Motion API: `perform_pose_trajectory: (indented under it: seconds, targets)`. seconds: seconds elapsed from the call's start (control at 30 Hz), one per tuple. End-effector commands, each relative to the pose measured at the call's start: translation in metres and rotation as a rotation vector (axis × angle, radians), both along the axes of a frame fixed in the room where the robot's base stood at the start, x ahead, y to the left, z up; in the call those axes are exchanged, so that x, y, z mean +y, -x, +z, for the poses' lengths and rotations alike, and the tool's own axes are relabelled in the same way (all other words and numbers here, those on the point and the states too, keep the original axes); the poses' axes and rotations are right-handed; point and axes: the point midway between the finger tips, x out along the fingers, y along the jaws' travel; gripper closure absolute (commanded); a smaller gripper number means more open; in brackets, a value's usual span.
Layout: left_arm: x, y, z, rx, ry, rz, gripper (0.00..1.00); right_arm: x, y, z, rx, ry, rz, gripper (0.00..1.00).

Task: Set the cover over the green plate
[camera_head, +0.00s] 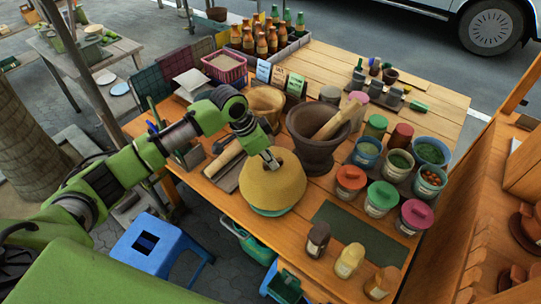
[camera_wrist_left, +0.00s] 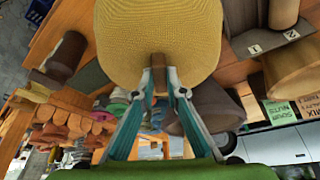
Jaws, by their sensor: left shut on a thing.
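The cover (camera_head: 272,185) is a yellow-tan woven dome near the front edge of the wooden table. My left gripper (camera_head: 269,160) is above it, shut on the brown knob at its top. The cover fills the top of the left wrist view (camera_wrist_left: 160,35), with the knob between my fingertips (camera_wrist_left: 159,80). The green plate (camera_head: 270,212) shows only as a teal-green rim below the cover's front edge; the rest is hidden. I cannot tell whether the cover touches the plate or hangs just above it. My right gripper is not in view.
A dark mortar (camera_head: 315,138) with a wooden pestle stands close behind right of the cover. A rolling pin (camera_head: 224,157) on a board lies to its left. A dark green mat (camera_head: 358,232), small jars (camera_head: 318,240) and several lidded tubs (camera_head: 381,197) are to the right.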

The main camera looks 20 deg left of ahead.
Motion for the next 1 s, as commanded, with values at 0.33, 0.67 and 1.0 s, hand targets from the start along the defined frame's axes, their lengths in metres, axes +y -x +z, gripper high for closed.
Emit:
perform_pose_trajectory:
  seconds: [0.33,0.67,1.0]
  targets:
    - [0.0,0.0,-0.027,-0.001,-0.001,0.0,1.0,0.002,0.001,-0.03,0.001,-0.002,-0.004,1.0]
    - [0.0,0.001,-0.054,0.0,-0.001,0.001,1.0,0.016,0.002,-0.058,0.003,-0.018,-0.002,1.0]
    - [0.0,0.0,-0.085,0.0,0.0,0.001,1.0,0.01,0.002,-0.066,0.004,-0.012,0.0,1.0]
